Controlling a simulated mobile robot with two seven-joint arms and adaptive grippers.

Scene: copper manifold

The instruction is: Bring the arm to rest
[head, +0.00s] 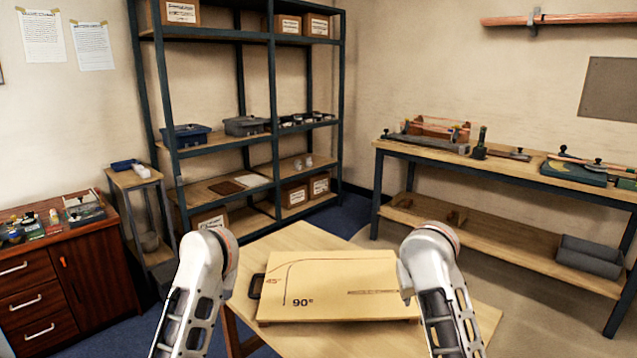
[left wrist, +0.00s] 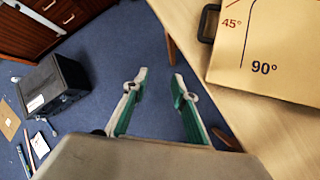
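My left arm (head: 200,280) and right arm (head: 438,275) are raised at the front edge of the table in the head view, one on each side of the bending board. In the left wrist view, my left gripper (left wrist: 160,82) is open and empty, with its green-padded fingers apart over the blue floor beside the table. My right gripper is largely hidden by its own arm in the head view, so its fingers cannot be made out. The board (head: 335,285), marked 45° and 90°, lies on the wooden table (head: 285,340). It also shows in the left wrist view (left wrist: 280,50).
A workbench (head: 500,170) with tools stands at the right, a metal shelf (head: 275,95) with bins and boxes at the back. A wooden cabinet (head: 75,265) is at the left. A dark box (left wrist: 55,88) and loose items lie on the floor in the left wrist view.

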